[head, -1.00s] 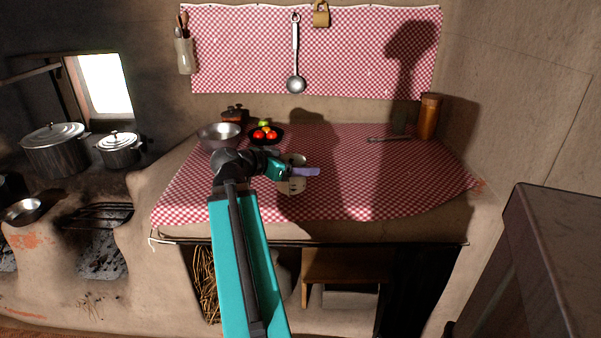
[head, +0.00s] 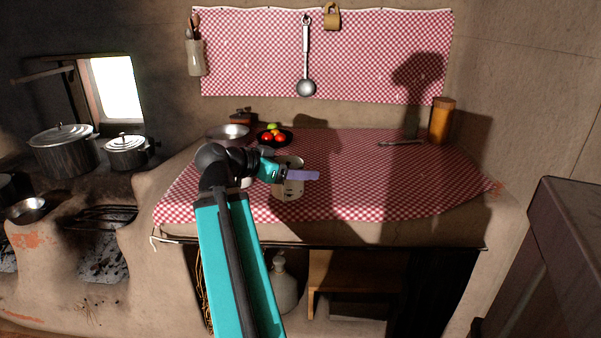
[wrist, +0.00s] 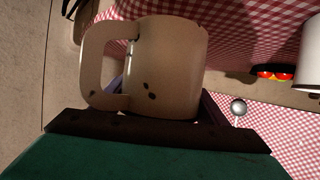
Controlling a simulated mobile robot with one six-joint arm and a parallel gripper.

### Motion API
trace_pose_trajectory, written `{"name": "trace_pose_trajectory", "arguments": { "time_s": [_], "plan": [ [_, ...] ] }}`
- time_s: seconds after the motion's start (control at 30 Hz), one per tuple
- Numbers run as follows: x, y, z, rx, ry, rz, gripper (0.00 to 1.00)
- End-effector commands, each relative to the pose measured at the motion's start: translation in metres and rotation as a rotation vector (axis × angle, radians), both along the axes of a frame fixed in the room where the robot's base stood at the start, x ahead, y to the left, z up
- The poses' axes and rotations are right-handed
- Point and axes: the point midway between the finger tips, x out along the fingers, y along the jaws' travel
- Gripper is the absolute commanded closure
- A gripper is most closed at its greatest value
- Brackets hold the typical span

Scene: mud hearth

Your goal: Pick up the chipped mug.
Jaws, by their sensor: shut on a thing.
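The chipped mug (head: 289,190) is cream-coloured with small dark marks. In the head view it is at the front of the checked counter cloth, partly behind my gripper (head: 300,175). In the wrist view the mug (wrist: 165,65) fills the upper middle, its handle to the left. The lavender fingers of my gripper (wrist: 164,102) show on both sides of its body, and they are shut on it. I cannot tell whether its base touches the cloth.
A dark bowl of tomatoes (head: 272,142) and a metal bowl (head: 228,133) stand behind my arm. A white vessel (wrist: 311,55) is close by, mostly hidden in the head view. An amber jar (head: 441,121) stands at the back right. The cloth's right side (head: 420,185) is largely clear.

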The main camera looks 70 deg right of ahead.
Motion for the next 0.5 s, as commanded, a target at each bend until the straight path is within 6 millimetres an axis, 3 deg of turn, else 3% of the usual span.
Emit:
{"name": "trace_pose_trajectory", "arguments": {
  "time_s": [0.5],
  "plan": [
    [0.0001, 0.0054, 0.0010, 0.000, 0.000, 0.000, 0.58]
  ]
}}
